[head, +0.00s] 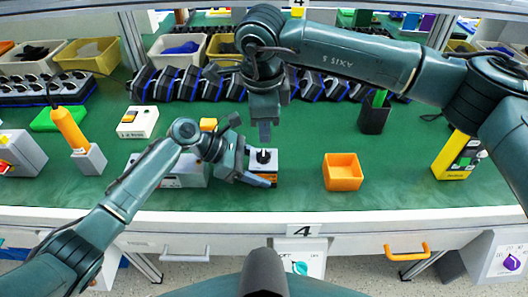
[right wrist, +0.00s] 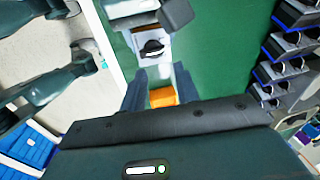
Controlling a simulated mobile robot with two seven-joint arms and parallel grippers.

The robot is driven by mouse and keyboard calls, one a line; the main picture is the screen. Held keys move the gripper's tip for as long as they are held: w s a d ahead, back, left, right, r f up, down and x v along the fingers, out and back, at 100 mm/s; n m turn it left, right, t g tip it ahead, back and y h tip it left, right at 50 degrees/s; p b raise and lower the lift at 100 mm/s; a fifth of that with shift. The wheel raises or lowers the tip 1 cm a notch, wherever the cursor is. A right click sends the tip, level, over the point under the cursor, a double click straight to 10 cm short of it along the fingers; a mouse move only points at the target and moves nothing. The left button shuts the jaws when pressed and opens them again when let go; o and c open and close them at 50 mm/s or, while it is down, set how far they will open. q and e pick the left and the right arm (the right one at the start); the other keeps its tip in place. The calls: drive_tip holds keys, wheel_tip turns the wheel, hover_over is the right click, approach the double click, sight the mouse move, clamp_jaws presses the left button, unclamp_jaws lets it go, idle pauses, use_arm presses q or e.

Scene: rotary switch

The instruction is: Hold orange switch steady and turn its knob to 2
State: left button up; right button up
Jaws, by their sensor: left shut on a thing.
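The orange switch (head: 263,176) stands on the green table near its front edge, with a pale top, a black knob (head: 263,156) and an orange band. My left gripper (head: 258,167) is shut on it, coming from the left. The right wrist view shows the switch's pale face (right wrist: 145,34) and its black knob (right wrist: 152,48). My right gripper (head: 265,137) points down just above the knob. The knob's exact setting is too small to read.
An orange open box (head: 342,172) stands right of the switch. A yellow box (head: 458,157) stands farther right. Behind is a row of black switches (head: 180,84). A grey block with an orange handle (head: 78,135) is at the left. Bare green table lies between the orange and yellow boxes.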

sight(265, 153)
drive_tip(key=n, duration=0.5)
drive_tip(key=r+n, duration=0.1)
drive_tip(key=n, duration=0.1)
drive_tip(key=shift+s+n+t, duration=0.2)
drive_tip(key=shift+n+t, duration=0.1)
drive_tip(key=shift+t, duration=0.1)
drive_tip(key=n, duration=0.9)
drive_tip(key=shift+s+t, duration=0.25)
drive_tip(key=shift+t, duration=0.15)
drive_tip(key=shift+w+f, duration=0.2)
drive_tip(key=shift+f, duration=3.85)
drive_tip(key=shift+c, duration=0.3)
drive_tip(key=shift+d, duration=0.1)
clamp_jaws()
